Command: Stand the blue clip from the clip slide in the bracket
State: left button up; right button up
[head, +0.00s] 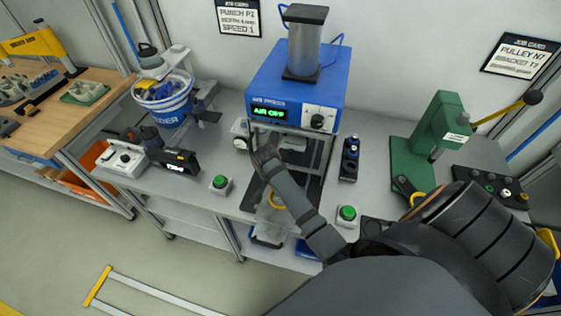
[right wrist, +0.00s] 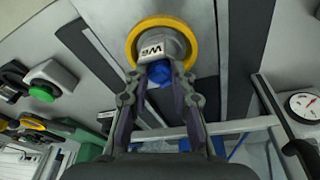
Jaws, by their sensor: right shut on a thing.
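In the right wrist view my right gripper (right wrist: 160,68) has its fingers closed on a small blue piece, which I take to be the blue clip (right wrist: 159,77); only part of it shows between the fingers. Just beyond the fingertips is a grey part labelled W6 (right wrist: 168,45), inside or in front of a yellow ring (right wrist: 191,33). I cannot tell whether the clip touches it. The yellow ring also shows in the head view (head: 276,202), partly behind my right arm, which hides the gripper there. I cannot clearly pick out the clip slide or the bracket. My left gripper is not in view.
The blue air press (head: 290,98) stands behind my right arm. Green push buttons (head: 220,182) (head: 347,213) flank the arm. The green hand press (head: 437,128) stands at right, a blue-and-white bucket (head: 165,107) at left. A wooden bench (head: 55,100) is far left.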

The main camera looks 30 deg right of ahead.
jog(key=shift+s+f, duration=0.2)
jog(key=shift+f, duration=0.2)
jog(key=shift+s+a+f, duration=0.15)
jog(key=shift+s+f, duration=0.05)
jog(key=o, duration=0.9)
jog(key=shift+w+f, duration=0.15)
jog(key=shift+w, duration=0.15)
jog(key=shift+w+r, duration=0.1)
jog(key=shift+r, duration=0.2)
jog(key=v, duration=0.7)
jog(key=shift+r, duration=0.2)
